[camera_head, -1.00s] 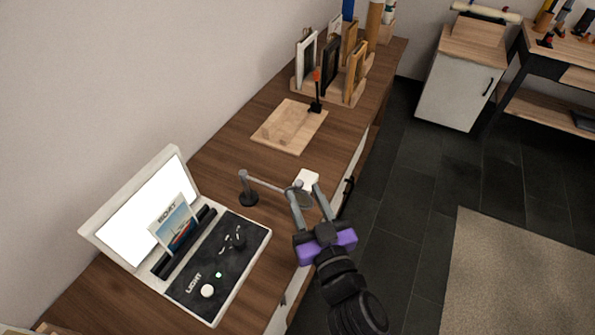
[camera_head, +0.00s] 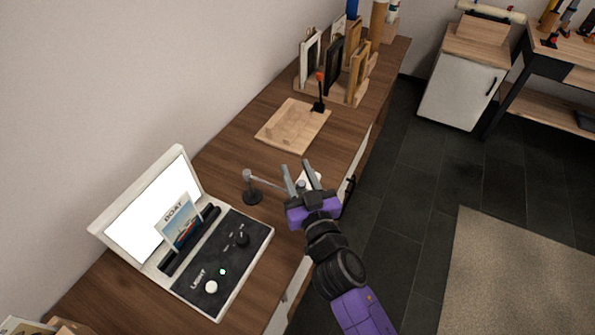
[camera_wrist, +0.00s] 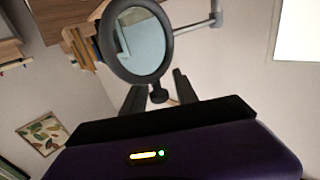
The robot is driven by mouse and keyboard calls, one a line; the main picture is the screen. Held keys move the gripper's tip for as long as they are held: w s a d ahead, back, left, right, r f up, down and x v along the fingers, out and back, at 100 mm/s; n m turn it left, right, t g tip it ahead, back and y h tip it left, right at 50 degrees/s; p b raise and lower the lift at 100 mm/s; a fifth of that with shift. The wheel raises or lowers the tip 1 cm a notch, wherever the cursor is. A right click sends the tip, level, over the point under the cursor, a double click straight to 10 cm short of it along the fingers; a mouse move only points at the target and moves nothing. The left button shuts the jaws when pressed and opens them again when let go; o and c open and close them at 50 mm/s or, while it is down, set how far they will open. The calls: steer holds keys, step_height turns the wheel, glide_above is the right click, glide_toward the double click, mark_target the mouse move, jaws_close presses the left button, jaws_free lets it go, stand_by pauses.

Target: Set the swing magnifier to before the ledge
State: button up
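The swing magnifier's dark post and round base (camera_head: 251,192) stand on the desk, right of the white light box (camera_head: 215,285). Its thin arm reaches right toward my gripper (camera_head: 297,164), which hides most of the lens in the head view. In the wrist view the round, dark-rimmed lens (camera_wrist: 143,47) is large, with a small dark knob (camera_wrist: 158,94) below it. The knob appears between my open fingers (camera_wrist: 156,88), with a gap on each side; contact cannot be made out. The dark ledge (camera_head: 190,240) on the light box holds a boat card (camera_head: 179,222).
A wooden tray (camera_head: 292,125) lies farther along the desk. Behind it is a rack of upright frames (camera_head: 335,75). A small white item (camera_head: 313,180) sits beside my gripper, partly hidden.

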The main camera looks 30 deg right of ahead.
jaws_close()
stand_by(1.2)
